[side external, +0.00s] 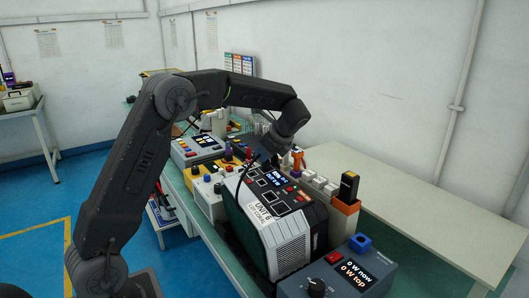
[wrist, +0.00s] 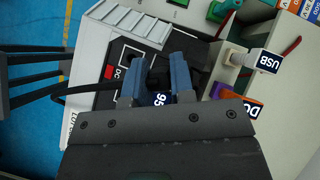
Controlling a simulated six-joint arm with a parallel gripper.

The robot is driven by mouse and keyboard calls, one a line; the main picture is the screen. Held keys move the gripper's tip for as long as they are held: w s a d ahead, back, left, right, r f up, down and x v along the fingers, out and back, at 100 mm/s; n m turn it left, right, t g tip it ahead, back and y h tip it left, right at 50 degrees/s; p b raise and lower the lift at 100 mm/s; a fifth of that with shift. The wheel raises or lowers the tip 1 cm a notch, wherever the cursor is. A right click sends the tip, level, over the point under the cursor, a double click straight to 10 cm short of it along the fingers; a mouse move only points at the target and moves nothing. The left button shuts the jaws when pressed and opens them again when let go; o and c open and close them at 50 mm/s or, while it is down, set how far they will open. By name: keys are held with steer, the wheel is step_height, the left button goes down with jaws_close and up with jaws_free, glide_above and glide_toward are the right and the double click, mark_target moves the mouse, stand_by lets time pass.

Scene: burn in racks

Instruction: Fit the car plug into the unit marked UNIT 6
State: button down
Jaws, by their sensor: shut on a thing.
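The unit marked UNIT 6 (side external: 283,243) is a white vented box with a black top panel, standing on the bench in the side view. In the side view my gripper (side external: 267,152) is over the far part of the unit's panel. Whether the plug touches a socket cannot be told.
A blue-grey meter (side external: 352,272) reading 0 W stands at the near right. An orange holder (side external: 343,218) with a black and yellow item stands beside the unit. A white USB plug (wrist: 265,60) is right of my gripper. A black cable (wrist: 82,91) runs left from it.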

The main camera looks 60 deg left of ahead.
steer(key=shift+f, duration=0.45)
steer(key=c, duration=0.9)
jaws_free()
steer(key=shift+r, duration=0.1)
steer(key=shift+r, duration=0.1)
steer(key=v, duration=1.3)
steer(key=s+d+r+n+t+h, duration=0.1)
steer(key=s+d+r+n+t, duration=0.15)
steer(key=s, duration=0.25)
steer(key=s+d+f+n+t+h, duration=0.1)
steer(key=s+d+f+n+h, duration=0.1)
steer(key=s, duration=0.5)
steer(key=s+d+f+n+t+h, duration=0.2)
steer(key=s+d+f+n, duration=0.1)
steer(key=s, duration=0.5)
steer(key=s+d+f+n+t+h, duration=0.2)
steer(key=s+d+n, duration=0.3)
steer(key=s, duration=0.3)
steer(key=shift+s+d+f, duration=0.15)
steer(key=shift+d+f, duration=0.35)
steer(key=shift+f, duration=0.05)
